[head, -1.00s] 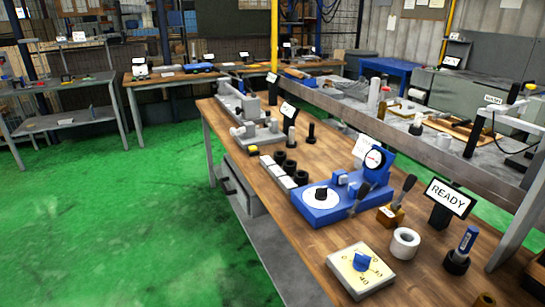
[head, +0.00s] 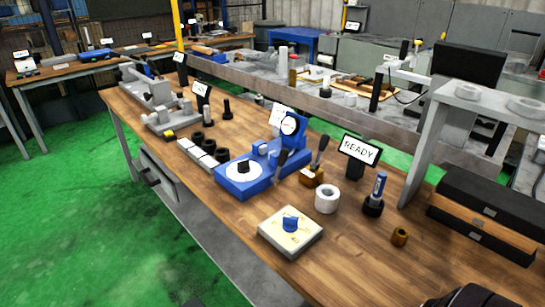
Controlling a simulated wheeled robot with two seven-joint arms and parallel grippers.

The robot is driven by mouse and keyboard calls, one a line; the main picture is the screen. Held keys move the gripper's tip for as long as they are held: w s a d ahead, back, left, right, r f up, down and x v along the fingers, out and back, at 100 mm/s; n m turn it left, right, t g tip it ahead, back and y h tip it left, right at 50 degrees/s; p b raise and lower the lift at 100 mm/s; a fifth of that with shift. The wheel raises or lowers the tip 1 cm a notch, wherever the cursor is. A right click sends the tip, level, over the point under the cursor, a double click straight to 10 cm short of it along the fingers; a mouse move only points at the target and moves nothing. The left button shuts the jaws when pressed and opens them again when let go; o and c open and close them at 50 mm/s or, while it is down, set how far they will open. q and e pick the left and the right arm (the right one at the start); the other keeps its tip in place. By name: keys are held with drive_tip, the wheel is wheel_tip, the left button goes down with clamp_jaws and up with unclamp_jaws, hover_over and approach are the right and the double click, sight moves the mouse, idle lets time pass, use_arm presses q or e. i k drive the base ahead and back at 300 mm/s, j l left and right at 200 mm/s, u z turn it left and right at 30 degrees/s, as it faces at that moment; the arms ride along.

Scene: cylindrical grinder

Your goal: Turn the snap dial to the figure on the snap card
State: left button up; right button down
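The snap dial looks to be the cream square plate (head: 270,237) with a blue knob (head: 290,222) on top, near the front edge of the wooden bench. Figures are printed around the knob, too small to read now. I cannot tell which card is the snap card. A white card (head: 278,113) stands behind the blue gauge stand, partly hidden by its round gauge, and its writing is unreadable. A black-framed sign (head: 361,150) reads READY. Neither gripper can be made out; only dark fragments show at the bottom edge.
Around the dial on the bench (head: 330,262) are a white ring (head: 327,198), a blue-and-white pen-like tool in a black holder (head: 374,203), a brass piece (head: 400,236) and a blue gauge stand (head: 233,186). Bare wood lies right of the dial.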

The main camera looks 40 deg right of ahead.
sight(244, 167)
drive_tip(key=i+j+z, duration=0.3)
drive_tip(key=i, duration=0.3)
drive_tip(key=i+j+z, duration=0.35)
drive_tip(key=i+j, duration=0.15)
drive_tip(key=i+z, duration=0.1)
drive_tip(key=z, duration=1)
